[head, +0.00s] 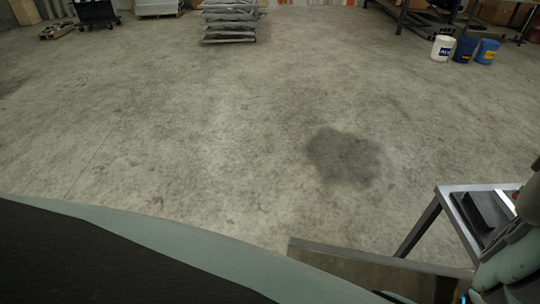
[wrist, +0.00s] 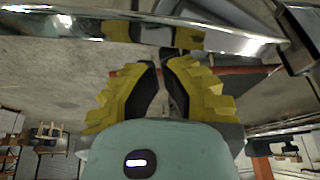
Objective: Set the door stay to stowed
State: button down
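In the wrist view my gripper (wrist: 164,62) has yellow, stepped fingers with black inner pads. The fingertips are close together, with a narrow gap between them. A small dark piece (wrist: 172,52) shows just beyond the tips; I cannot tell whether it is held or touched. A shiny metal rail (wrist: 75,25) crosses the top and mirrors the yellow fingers. I cannot make out for certain which part is the door stay. In the head view a metal frame (head: 424,228) stands at the lower right, beside my arm; my gripper is not visible there.
A dark bracket (wrist: 300,40) sits at the rail's right end, near my gripper. A red bar (wrist: 235,71) runs behind the fingers. The concrete floor (head: 220,130) is mostly clear, with a dark stain. Stacked metal parts (head: 230,20) and several buckets (head: 465,50) stand far back.

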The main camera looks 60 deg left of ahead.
jog(key=shift+p+x, duration=1)
jog(key=shift+x, duration=1.1)
jog(key=shift+d, duration=0.1)
